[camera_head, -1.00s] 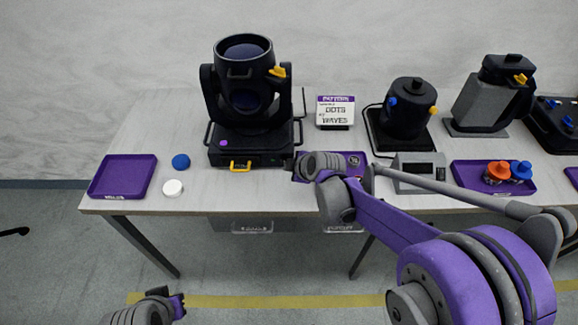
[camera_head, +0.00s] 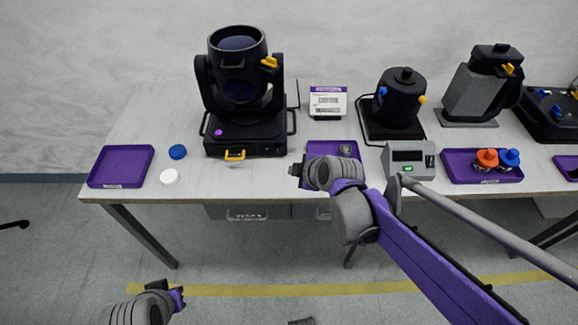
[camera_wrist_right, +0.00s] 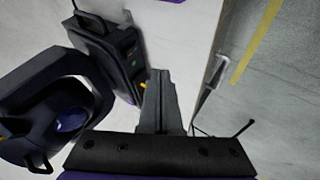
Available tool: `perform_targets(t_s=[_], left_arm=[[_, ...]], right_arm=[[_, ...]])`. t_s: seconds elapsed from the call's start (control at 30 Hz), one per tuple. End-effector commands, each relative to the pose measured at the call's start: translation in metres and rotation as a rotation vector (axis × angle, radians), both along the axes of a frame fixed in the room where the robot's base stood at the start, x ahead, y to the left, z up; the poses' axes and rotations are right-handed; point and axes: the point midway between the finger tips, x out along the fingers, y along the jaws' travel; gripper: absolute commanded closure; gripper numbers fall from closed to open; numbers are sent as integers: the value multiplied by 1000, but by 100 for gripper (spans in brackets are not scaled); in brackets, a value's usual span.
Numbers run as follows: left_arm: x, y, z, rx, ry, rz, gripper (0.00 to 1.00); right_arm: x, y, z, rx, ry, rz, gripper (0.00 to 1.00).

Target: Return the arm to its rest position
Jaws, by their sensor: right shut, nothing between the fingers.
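My right arm (camera_head: 352,212) reaches in from the lower right over the table's front edge. Its gripper (camera_head: 297,170) is shut and empty, just in front of the moving-head light and left of a small purple tray. In the right wrist view the closed fingers (camera_wrist_right: 160,95) show together with nothing between them, with the light's dark base beyond. My left gripper (camera_head: 179,298) shows at the lower left, below the table and over the floor; its jaws are too small to read.
The black moving-head light (camera_head: 240,90) stands behind my right gripper. A purple tray (camera_head: 100,178), blue cap (camera_head: 177,152) and white cap (camera_head: 169,176) lie left. A grey box (camera_head: 408,160) and small purple tray (camera_head: 322,147) lie right. Floor in front is clear.

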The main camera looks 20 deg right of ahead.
Motion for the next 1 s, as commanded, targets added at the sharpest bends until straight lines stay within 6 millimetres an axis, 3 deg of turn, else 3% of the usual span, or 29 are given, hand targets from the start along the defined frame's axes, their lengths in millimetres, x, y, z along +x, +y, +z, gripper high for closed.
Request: perform_targets(t_s=[0.37, 0.47, 0.57, 0.8, 1.0], left_arm=[[0, 0, 1, 0, 0, 0, 100], [1, 0, 5, 0, -2, 0, 100], [2, 0, 14, 0, -5, 0, 100], [9, 0, 43, 0, -17, 0, 100], [13, 0, 60, 0, -26, 0, 100]], right_arm=[[-7, -1, 5, 3, 2, -3, 100], [-16, 0, 9, 32, 23, -41, 100], [-40, 2, 16, 104, 81, -143, 100], [-127, -2, 29, 341, 259, -583, 100], [-178, -11, 28, 477, 329, -910, 100]])
